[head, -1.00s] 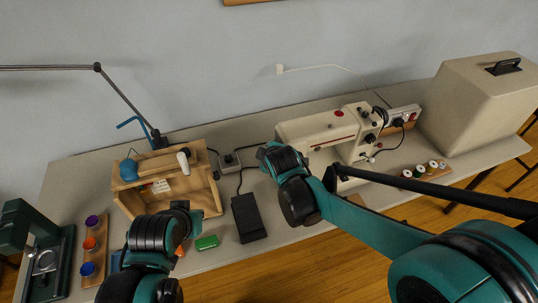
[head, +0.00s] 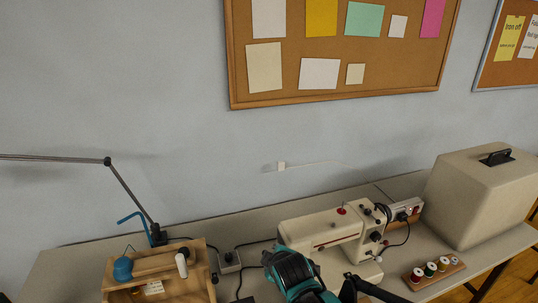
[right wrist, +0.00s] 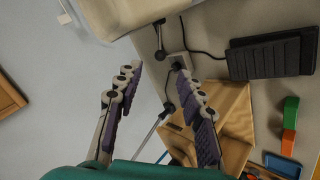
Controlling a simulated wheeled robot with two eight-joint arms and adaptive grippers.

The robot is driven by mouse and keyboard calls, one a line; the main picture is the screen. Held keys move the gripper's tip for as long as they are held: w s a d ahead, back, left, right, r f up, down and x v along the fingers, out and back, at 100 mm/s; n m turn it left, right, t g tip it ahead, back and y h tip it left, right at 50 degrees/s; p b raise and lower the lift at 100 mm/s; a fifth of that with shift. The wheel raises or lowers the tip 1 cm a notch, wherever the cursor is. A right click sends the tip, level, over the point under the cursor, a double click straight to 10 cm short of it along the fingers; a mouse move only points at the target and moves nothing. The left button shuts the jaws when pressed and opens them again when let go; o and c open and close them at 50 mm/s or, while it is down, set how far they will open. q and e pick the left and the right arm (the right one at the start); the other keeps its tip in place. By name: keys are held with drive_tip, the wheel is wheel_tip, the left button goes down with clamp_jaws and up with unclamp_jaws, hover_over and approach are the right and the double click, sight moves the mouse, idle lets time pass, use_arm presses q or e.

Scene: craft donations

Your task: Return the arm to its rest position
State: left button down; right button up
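My right arm's teal and black wrist (head: 298,272) shows at the bottom middle of the head view, in front of the sewing machine. Its fingers are hidden there. In the right wrist view my right gripper (right wrist: 162,88) has its two purple-padded fingers spread apart with nothing between them. The fingers are above the table edge and wall side, apart from the things below. My left gripper is out of both current views.
A cream sewing machine (head: 330,232) stands mid-table, with a thread-spool rack (head: 434,270) and a large cream case (head: 484,200) to its right. A wooden box (head: 190,282) and a lamp (head: 130,187) are at left. A black pedal (right wrist: 272,57) lies nearby.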

drive_tip(key=s+d+f+m+g+h, duration=0.1)
drive_tip(key=s+d+m+g, duration=0.1)
drive_tip(key=s+d+m, duration=1.2)
drive_tip(key=s+d, duration=0.2)
drive_tip(key=s, duration=0.2)
drive_tip(key=shift+s+d+f+h+b, duration=0.2)
drive_tip(key=shift+s+f+h+b, duration=0.05)
drive_tip(key=shift+s+h+b, duration=0.15)
